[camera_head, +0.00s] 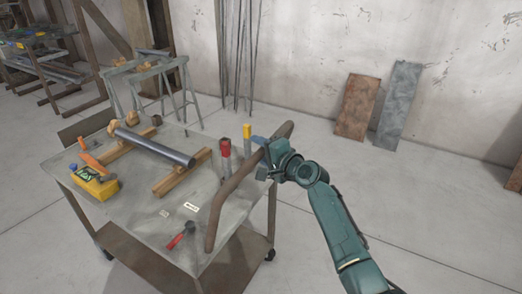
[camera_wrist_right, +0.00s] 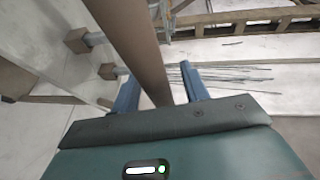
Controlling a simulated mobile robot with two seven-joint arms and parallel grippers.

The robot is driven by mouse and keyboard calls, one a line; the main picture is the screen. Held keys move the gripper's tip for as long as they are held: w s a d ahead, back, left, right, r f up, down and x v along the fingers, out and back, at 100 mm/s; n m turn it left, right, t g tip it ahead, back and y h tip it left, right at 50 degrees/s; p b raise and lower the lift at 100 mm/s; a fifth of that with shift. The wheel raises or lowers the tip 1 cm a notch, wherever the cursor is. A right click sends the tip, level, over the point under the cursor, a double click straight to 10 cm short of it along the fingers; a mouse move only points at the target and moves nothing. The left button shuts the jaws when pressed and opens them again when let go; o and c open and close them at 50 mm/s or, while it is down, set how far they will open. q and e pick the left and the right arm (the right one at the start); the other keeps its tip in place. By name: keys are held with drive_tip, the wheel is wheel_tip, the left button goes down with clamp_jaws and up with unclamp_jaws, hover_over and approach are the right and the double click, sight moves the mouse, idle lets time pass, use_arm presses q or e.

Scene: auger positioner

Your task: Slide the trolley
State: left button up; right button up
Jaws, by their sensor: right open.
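The trolley (camera_head: 150,215) is a grey-topped table on castors, with a lower shelf and a brown bar handle (camera_head: 232,188) along its right side. My right gripper (camera_head: 263,156) is at the upper part of this handle, its arm coming in from the lower right. In the right wrist view the handle (camera_wrist_right: 137,50) runs down between the two blue fingers of the open gripper (camera_wrist_right: 160,90). Space shows between the handle and the right finger; contact with the left finger is unclear. My left gripper is in neither view.
On the trolley lie a dark pipe (camera_head: 155,146) on wooden blocks, a yellow toolbox (camera_head: 95,184), red and yellow-topped tools and a red-handled tool (camera_head: 180,236). A sawhorse (camera_head: 150,82) stands behind. Floor to the right is clear; panels (camera_head: 398,103) lean on the wall.

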drive_tip(key=shift+f, duration=0.1)
drive_tip(key=shift+s+d, duration=0.4)
drive_tip(key=shift+s, duration=0.05)
use_arm(q)
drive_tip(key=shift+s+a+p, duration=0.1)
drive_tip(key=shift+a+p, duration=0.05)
drive_tip(key=shift+p, duration=0.2)
use_arm(e)
drive_tip(key=v, duration=1.2)
drive_tip(key=shift+r, duration=0.2)
drive_tip(key=shift+s+f, duration=0.1)
drive_tip(key=s+d+f+n+g+h, duration=0.1)
drive_tip(key=s+d+f+n+h, duration=0.2)
drive_tip(key=s+f, duration=0.75)
use_arm(q)
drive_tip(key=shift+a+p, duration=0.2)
drive_tip(key=shift+p, duration=0.35)
use_arm(e)
drive_tip(key=s+f+n+g+h, duration=0.1)
drive_tip(key=s+f+n, duration=0.3)
drive_tip(key=s, duration=0.4)
drive_tip(key=s+f+n+h, duration=0.1)
drive_tip(key=s+f+n, duration=0.4)
drive_tip(key=s, duration=0.3)
drive_tip(key=shift+s+a+f+n+g, duration=0.35)
drive_tip(key=shift+s+a+n+g, duration=0.1)
drive_tip(key=shift+n, duration=0.25)
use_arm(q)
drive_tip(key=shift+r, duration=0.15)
